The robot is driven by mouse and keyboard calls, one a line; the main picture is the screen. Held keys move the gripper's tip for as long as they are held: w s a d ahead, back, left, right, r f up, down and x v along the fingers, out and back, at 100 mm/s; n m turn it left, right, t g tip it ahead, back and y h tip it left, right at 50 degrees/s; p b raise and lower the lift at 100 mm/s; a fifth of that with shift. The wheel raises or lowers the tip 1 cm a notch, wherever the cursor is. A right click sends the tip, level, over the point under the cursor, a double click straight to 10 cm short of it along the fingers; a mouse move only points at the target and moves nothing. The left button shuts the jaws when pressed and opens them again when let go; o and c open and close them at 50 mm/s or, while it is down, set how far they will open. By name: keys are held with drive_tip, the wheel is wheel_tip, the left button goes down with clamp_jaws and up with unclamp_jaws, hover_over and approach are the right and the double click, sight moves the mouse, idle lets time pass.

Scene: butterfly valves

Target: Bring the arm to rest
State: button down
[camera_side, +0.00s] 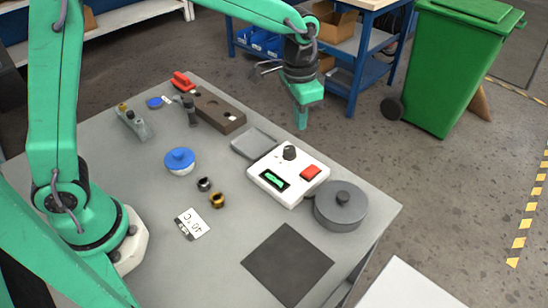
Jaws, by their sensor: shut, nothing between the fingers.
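My gripper (303,120) is green and shut, with nothing held. It points down and hangs at the upper middle of the picture, above and behind the white control box. My arm reaches across the top from its base at the left. The white control box (268,191) has a black knob, a small green-lit display and a red button. A brown block (214,108) lies at the back of the table. A red handle (182,81) and a dark upright piece (190,111) are at its left end; I cannot tell if they are fixed to it.
A green bin (455,70) and a blue-framed bench (365,70) stand behind.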

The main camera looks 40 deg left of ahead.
drive_tip(key=s+a+r+n+t, duration=0.2)
drive_tip(key=s+a+r, duration=0.2)
drive_tip(key=s+a, duration=0.3)
drive_tip(key=s+a+r+n+t, duration=0.2)
drive_tip(key=s+a+r, duration=0.3)
drive_tip(key=s, duration=0.9)
drive_tip(key=shift+s+a+n+t, duration=0.4)
drive_tip(key=shift+a+n, duration=0.2)
drive_tip(key=shift+a, duration=0.8)
